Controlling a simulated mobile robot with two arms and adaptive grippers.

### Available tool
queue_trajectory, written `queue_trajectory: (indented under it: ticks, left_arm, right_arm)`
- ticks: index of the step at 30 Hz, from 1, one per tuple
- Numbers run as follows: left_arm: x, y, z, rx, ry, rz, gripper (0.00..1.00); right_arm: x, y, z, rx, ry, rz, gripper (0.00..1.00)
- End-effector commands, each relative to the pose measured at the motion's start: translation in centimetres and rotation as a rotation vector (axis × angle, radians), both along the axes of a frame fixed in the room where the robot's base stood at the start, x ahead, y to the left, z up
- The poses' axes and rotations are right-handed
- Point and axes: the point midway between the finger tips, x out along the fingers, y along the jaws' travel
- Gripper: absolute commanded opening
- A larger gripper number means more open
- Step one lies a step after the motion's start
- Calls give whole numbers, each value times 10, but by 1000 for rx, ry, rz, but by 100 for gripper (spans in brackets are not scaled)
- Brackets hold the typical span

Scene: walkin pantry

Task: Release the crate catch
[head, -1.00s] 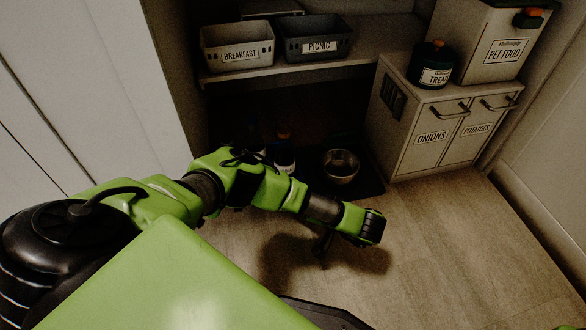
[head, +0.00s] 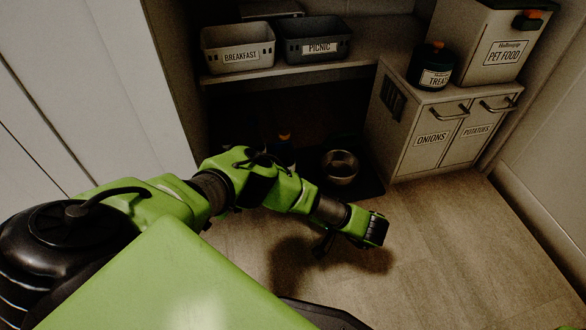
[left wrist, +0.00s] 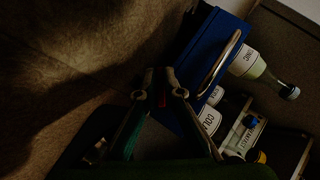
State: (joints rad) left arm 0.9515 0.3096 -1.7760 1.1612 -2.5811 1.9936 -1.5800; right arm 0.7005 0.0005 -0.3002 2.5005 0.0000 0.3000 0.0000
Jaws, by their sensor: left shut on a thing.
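In the dim left wrist view a blue crate (left wrist: 208,62) with a pale curved handle (left wrist: 222,64) stands at upper right. My left gripper (left wrist: 160,94) is at the crate's near lower corner. Its fingers are closed on a small dark reddish piece (left wrist: 161,80) there, which looks like the crate catch; its shape is too dark to make out. In the head view my left arm reaches down over the floor and hides the crate; my left gripper (head: 322,244) shows only as a dark shape under the wrist.
Several labelled bottles (left wrist: 258,68) stand beside the crate. A metal bowl (head: 341,166) sits on a dark mat beneath the shelf. The shelf holds a BREAKFAST basket (head: 238,40) and a PICNIC basket (head: 316,30). An ONIONS and POTATOES cabinet (head: 398,140) stands right. Floor (head: 480,260) at right is clear.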

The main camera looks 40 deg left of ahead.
Motion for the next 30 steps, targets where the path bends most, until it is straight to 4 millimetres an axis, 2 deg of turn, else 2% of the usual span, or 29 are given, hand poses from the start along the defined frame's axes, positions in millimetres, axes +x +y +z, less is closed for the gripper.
queue_trajectory:
  ticks: [4,15,30]
  left_arm:
    - [1,-1,3,76,81,-1,0]
    - [-2,1,6,290,334,-1,0]
    - [-4,2,11,412,483,1,0]
  right_arm:
    - [0,0,0,0,0,0,40]
    - [0,0,-15,0,1,-1,40]
    - [1,0,-16,0,1,0,40]
